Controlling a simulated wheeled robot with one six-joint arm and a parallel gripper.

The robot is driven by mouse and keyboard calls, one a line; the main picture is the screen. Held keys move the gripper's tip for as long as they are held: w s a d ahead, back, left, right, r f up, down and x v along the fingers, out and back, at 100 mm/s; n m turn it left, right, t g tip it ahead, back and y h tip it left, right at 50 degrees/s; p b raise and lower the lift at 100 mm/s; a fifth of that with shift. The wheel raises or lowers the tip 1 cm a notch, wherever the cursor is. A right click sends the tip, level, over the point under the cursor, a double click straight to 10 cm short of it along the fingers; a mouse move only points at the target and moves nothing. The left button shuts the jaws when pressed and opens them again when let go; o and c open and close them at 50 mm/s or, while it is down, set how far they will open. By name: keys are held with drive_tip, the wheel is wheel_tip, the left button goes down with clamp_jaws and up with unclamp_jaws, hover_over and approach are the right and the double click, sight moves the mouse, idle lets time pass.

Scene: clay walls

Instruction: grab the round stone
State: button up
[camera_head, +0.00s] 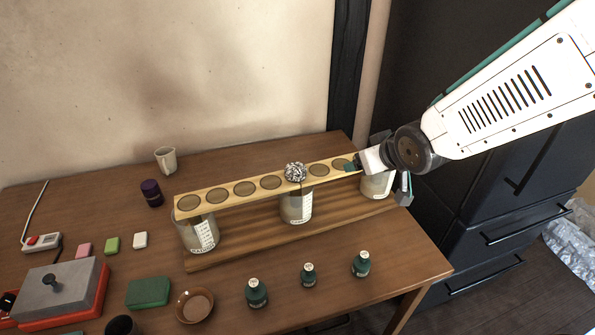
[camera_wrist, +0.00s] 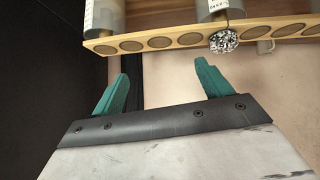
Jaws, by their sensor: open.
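The round stone (camera_head: 295,172), speckled black and white, rests on a pale wooden strip (camera_head: 228,203) with a row of round recesses. The strip lies across several glass jars. In the wrist view the stone (camera_wrist: 223,41) is at the upper right, beyond the fingers and apart from them. My gripper (camera_head: 353,167) is at the right end of the strip in the head view, to the right of the stone. In the wrist view my gripper (camera_wrist: 162,69) shows two teal fingers spread apart with nothing between them.
The jars (camera_head: 296,207) stand on a wooden board (camera_head: 255,240). Small dark bottles (camera_head: 361,264) stand in front. A white cup (camera_head: 165,160) and purple jar (camera_head: 152,193) are behind left. A bowl (camera_head: 194,306) and green block (camera_head: 148,292) lie front left. Dark drawers (camera_head: 490,235) flank the table's right.

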drive_tip(key=w+a+f+n+t+y, duration=0.1)
drive_tip(key=w+a+f+n+y, duration=0.2)
drive_tip(key=a, duration=0.4)
drive_tip(key=y, duration=0.3)
approach(300, 169)
drive_tip(key=x, duration=0.4)
drive_tip(key=shift+s+a+f, duration=0.1)
drive_tip(key=shift+a+f, duration=0.2)
drive_tip(key=shift+a, duration=0.1)
drive_tip(key=shift+t, duration=0.3)
drive_tip(key=x, duration=0.7)
drive_tip(key=shift+w, duration=0.3)
drive_tip(key=c, duration=1.2)
